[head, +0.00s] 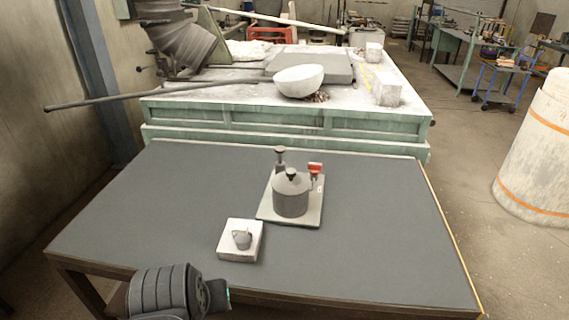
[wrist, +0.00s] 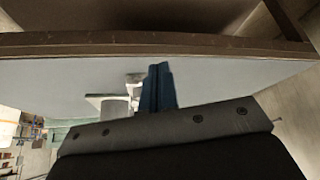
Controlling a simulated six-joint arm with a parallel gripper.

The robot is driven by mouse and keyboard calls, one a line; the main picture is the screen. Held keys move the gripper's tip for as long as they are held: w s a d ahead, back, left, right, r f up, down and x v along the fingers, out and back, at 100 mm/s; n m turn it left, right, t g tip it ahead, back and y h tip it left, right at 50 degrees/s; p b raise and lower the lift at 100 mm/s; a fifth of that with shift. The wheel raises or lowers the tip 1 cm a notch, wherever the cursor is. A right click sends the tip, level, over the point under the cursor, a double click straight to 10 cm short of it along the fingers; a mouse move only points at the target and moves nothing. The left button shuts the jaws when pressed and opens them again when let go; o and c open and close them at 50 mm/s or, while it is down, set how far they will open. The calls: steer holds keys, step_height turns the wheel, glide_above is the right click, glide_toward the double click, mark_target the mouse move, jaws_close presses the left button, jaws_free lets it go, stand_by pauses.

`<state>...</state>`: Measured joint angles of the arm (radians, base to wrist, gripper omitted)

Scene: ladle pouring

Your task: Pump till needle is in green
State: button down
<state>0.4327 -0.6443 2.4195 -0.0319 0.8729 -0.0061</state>
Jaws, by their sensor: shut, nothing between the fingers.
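A grey cylindrical vessel with a dark knob on top (head: 291,195) stands upright on a pale square board (head: 265,213) on the table. A short dark post (head: 280,158) rises behind it at the left. A small red part (head: 315,169) stands at its back right. No needle or green zone can be made out. My gripper (wrist: 158,88) shows in the wrist view with its blue fingers together and empty. In the head view only my dark wrist shows at the lower left, apart from the board; the fingertips are not visible there.
A white block (head: 225,250) bearing a small grey jug-like piece (head: 242,238) sits in front of the board at the left. The grey table (head: 380,230) is clear elsewhere. A green-sided bench (head: 280,118) with a white bowl (head: 299,81) stands behind it.

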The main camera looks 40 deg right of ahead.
steer(key=w+d+r+h, duration=0.2)
steer(key=w+d+r, duration=0.7)
step_height(320, 180, up, 7)
steer(key=n+h, duration=0.1)
steer(key=h, duration=0.3)
glide_above(279, 150)
steer(key=shift+w+r+g, duration=0.1)
steer(key=shift+r+g, duration=0.05)
steer(key=shift+g, duration=0.25)
steer(key=shift+f, duration=4.4)
steer(key=shift+f, duration=0.4)
